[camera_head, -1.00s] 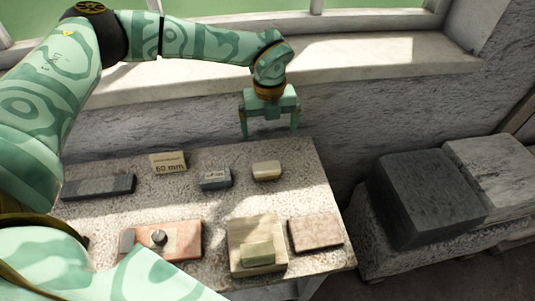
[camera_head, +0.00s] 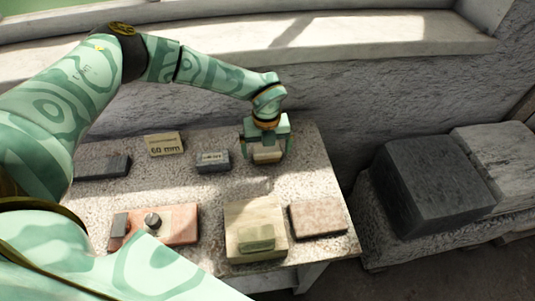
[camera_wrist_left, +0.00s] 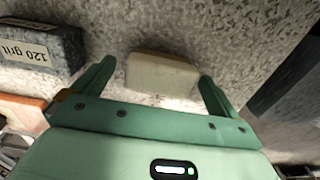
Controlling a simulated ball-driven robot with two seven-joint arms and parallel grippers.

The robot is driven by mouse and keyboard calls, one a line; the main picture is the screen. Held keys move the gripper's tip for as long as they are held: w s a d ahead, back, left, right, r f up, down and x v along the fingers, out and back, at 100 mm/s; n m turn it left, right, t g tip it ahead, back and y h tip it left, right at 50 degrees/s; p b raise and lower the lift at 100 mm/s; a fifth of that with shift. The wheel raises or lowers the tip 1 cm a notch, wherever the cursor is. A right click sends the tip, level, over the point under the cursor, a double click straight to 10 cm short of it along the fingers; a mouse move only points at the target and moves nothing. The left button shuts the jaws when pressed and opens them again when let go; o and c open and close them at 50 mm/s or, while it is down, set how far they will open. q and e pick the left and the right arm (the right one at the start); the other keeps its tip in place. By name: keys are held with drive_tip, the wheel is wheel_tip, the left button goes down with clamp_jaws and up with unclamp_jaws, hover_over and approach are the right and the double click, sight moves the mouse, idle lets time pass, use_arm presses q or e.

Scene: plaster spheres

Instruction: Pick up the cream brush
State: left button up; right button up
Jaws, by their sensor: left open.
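A small cream block (camera_head: 267,157), which looks like the cream brush, lies on the speckled stone table near its back right. It also shows in the left wrist view (camera_wrist_left: 162,73). My left gripper (camera_head: 267,154) points down over it, open, with one finger to each side of the block. In the left wrist view the gripper (camera_wrist_left: 157,74) has the block between its fingertips, with gaps on both sides. I cannot tell exactly how low the fingertips are. My right gripper is not in view.
A grey 120 grit block (camera_wrist_left: 42,50) lies just left of the cream block. A 60 mm block (camera_head: 164,145) and a dark bar (camera_head: 103,166) are farther left. In front are a pinkish slab (camera_head: 318,218) and a beige board (camera_head: 240,215). Table (camera_head: 300,180) is free right of the block.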

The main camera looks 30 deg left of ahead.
use_arm(q)
drive_tip(key=shift+f, duration=0.5)
drive_tip(key=shift+r, duration=0.1)
drive_tip(key=c, duration=1.1)
drive_tip(key=shift+r, duration=0.1)
drive_tip(key=shift+r, duration=0.2)
wheel_tip(320, 180, up, 2)
drive_tip(key=shift+r+p, duration=0.2)
drive_tip(key=shift+p, duration=0.55)
drive_tip(key=s+a+r+p, duration=0.1)
drive_tip(key=s+a+r, duration=0.1)
drive_tip(key=s+r, duration=0.1)
drive_tip(key=s+a+r+p, duration=0.2)
drive_tip(key=s+a+r, duration=0.1)
drive_tip(key=s, duration=0.1)
drive_tip(key=s+a+r+p, duration=0.2)
drive_tip(key=s+a+r, duration=0.1)
drive_tip(key=s+r, duration=0.1)
drive_tip(key=shift+s+a, duration=0.1)
drive_tip(key=shift+a, duration=0.05)
